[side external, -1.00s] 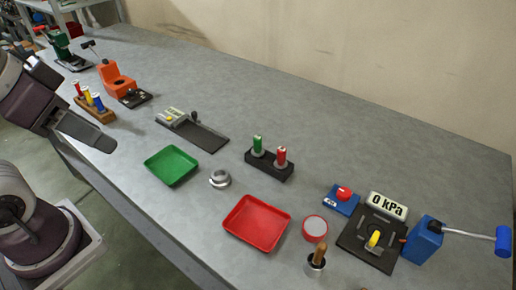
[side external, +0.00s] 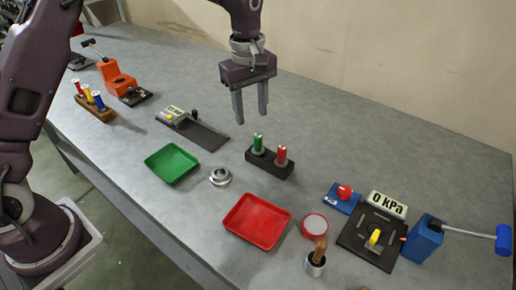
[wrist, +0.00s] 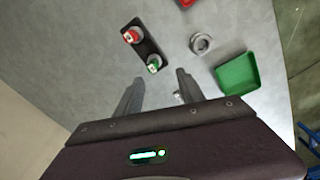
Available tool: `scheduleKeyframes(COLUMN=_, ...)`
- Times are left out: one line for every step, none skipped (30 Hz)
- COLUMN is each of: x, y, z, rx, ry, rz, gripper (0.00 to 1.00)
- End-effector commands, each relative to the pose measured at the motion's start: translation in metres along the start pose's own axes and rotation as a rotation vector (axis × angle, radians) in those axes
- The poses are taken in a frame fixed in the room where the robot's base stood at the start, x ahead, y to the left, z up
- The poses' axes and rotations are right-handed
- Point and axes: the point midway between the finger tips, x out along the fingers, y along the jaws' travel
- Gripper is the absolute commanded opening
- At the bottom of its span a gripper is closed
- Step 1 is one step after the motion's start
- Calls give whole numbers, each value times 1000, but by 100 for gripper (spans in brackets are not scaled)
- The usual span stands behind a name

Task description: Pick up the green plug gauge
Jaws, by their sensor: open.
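The green plug gauge (side external: 258,143) stands upright in a black holder (side external: 270,165), beside the red plug gauge (side external: 281,154). In the wrist view the green gauge (wrist: 154,64) lies just beyond my fingertips, a little left of the middle between them. My gripper (side external: 251,117) points down, open and empty, above the table and just behind and above the green gauge in the side view. It also shows in the wrist view (wrist: 160,76). Nothing hides the green gauge.
A metal ring (side external: 220,176), a green tray (side external: 172,164) and a red tray (side external: 257,221) lie in front of the holder. A scale-like device (side external: 191,128) is to the left. A kPa gauge device (side external: 388,205) and a blue lever block (side external: 424,238) stand at the right.

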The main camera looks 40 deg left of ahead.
Motion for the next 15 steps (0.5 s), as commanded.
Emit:
scheduleKeyframes(x=19, y=8, z=0, rx=-43, ry=-4, rz=-22, gripper=46)
scheduleKeyframes(x=27, y=11, z=0, rx=-68, ry=-5, rz=-30, gripper=46)
scheduleKeyframes(x=35, y=14, z=0, rx=-93, ry=-6, rz=-37, gripper=46)
scheduleKeyframes(x=40, y=16, z=0, rx=-106, ry=-6, rz=-43, gripper=46)
scheduleKeyframes(x=44, y=17, z=0, rx=-114, ry=-6, rz=-44, gripper=46)
scheduleKeyframes(x=50, y=17, z=0, rx=-119, ry=-6, rz=-46, gripper=46)
scheduleKeyframes(x=54, y=17, z=0, rx=-121, ry=-6, rz=-47, gripper=46)
scheduleKeyframes(x=58, y=16, z=0, rx=-121, ry=-6, rz=-48, gripper=46)
scheduleKeyframes(x=63, y=16, z=0, rx=-121, ry=-6, rz=-47, gripper=46)
scheduleKeyframes(x=68, y=16, z=0, rx=-120, ry=-6, rz=-48, gripper=46)
scheduleKeyframes(x=73, y=16, z=-1, rx=-120, ry=-6, rz=-48, gripper=46)
scheduleKeyframes(x=81, y=16, z=-2, rx=-120, ry=-7, rz=-47, gripper=46)
scheduleKeyframes(x=88, y=16, z=-3, rx=-120, ry=-7, rz=-48, gripper=46)
scheduleKeyframes(x=94, y=16, z=-4, rx=-120, ry=-7, rz=-47, gripper=46)
scheduleKeyframes(x=100, y=16, z=-3, rx=-118, ry=-6, rz=-47, gripper=46)
